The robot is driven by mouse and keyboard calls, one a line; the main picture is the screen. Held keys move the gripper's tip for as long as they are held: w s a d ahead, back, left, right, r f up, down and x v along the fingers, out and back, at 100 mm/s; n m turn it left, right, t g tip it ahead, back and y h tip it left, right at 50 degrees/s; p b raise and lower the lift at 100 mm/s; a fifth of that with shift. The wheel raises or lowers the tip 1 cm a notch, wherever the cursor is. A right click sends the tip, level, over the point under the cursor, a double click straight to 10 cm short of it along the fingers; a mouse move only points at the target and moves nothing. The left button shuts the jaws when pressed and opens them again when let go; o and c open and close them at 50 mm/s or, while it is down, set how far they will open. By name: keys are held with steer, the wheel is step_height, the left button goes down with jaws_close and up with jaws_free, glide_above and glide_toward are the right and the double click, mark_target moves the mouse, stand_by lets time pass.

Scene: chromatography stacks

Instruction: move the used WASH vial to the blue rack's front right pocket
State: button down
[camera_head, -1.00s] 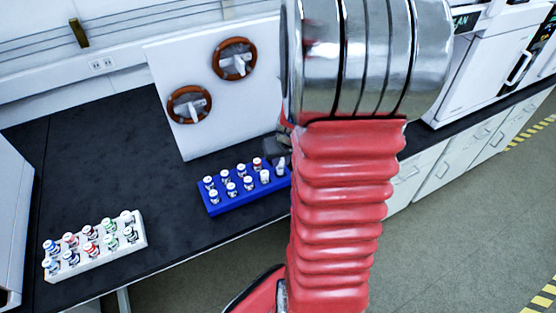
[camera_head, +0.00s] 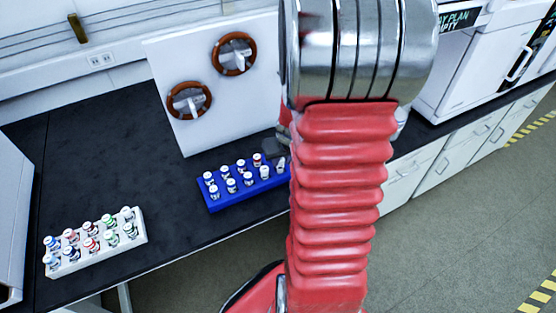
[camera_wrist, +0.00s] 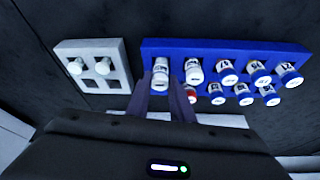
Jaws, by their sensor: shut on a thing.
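My gripper (camera_wrist: 162,100) is shut on a white-capped vial (camera_wrist: 160,72), whose label I cannot read. In the head view this vial (camera_head: 281,165) is at the right end of the blue rack (camera_head: 250,196). In the wrist view it overlaps the left end of the blue rack (camera_wrist: 240,47). I cannot tell whether its base is in a pocket or just above one. Another white-capped vial (camera_wrist: 194,71) stands beside it in the rack. A red-capped vial (camera_wrist: 190,96) is partly hidden by a finger. In the head view my arm covers part of the gripper.
Several blue-and-white-capped vials fill the rest of the blue rack. A small white rack (camera_wrist: 121,57) beside it holds two white-capped vials and shows two empty pockets. A white rack of mixed-cap vials (camera_head: 125,245) stands at left. A panel with two round handles (camera_head: 210,120) rises behind.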

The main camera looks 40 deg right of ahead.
steer(key=shift+f, duration=0.5)
stand_by(0.3)
steer(key=c, duration=1.5)
jaws_free()
steer(key=shift+o, duration=0.3)
steer(key=o, duration=0.4)
steer(key=shift+c, duration=0.2)
steer(key=shift+s, duration=0.1)
steer(key=shift+r, duration=3.55)
